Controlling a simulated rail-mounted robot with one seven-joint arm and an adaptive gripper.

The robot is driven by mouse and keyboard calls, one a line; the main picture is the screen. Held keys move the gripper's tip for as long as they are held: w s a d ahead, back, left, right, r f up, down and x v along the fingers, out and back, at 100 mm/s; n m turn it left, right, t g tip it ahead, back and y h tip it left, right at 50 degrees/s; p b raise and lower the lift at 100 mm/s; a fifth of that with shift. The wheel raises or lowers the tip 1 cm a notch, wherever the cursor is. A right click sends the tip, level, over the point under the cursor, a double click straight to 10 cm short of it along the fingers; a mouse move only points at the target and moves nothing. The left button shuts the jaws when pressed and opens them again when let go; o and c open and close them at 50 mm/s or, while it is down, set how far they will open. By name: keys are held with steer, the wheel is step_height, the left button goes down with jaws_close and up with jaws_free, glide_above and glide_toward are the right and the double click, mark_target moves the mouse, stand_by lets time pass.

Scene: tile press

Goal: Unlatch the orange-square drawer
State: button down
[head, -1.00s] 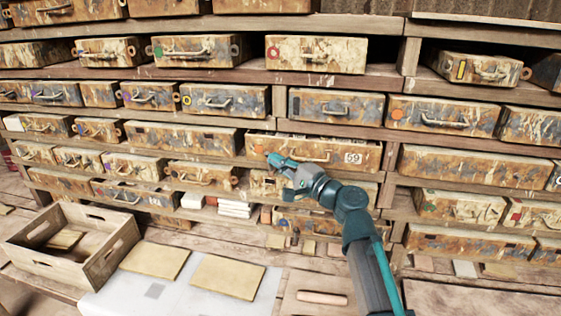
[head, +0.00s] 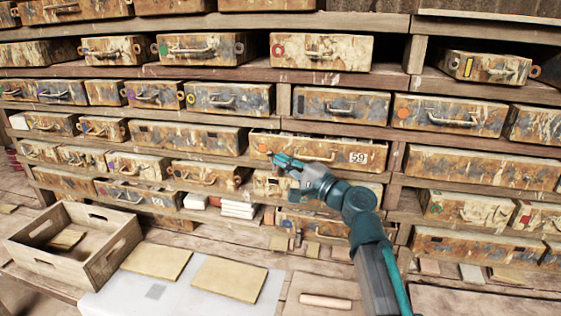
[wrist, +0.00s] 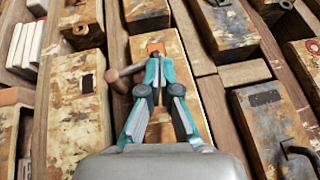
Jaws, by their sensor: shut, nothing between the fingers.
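In the wrist view the orange square (wrist: 156,47) shows just beyond my fingertips. My gripper (head: 273,157) is shut and empty, in front of the drawer's left part, close to the square. My gripper in the wrist view (wrist: 155,62) covers part of the drawer front. A brown rod-like part (wrist: 124,75) sits beside the fingertips. I cannot tell whether they touch anything.
Similar drawers crowd the shelves around, including one with an orange round mark (head: 448,115) to the right. White tiles (head: 238,208) lie below on the shelf. A wooden crate (head: 115,260) and tan tiles (head: 229,278) are on the bench.

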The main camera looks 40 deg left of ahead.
steer(key=r+b+v, duration=0.1)
steer(key=b+v, duration=0.2)
steer(key=v, duration=0.9)
steer(key=shift+d, duration=0.35)
steer(key=shift+b, duration=0.3)
steer(key=n+b, duration=0.6)
steer(key=n, duration=1.2)
steer(key=shift+w+d+n+h, duration=0.1)
steer(key=shift+n+h, duration=0.2)
steer(key=shift+h, duration=0.1)
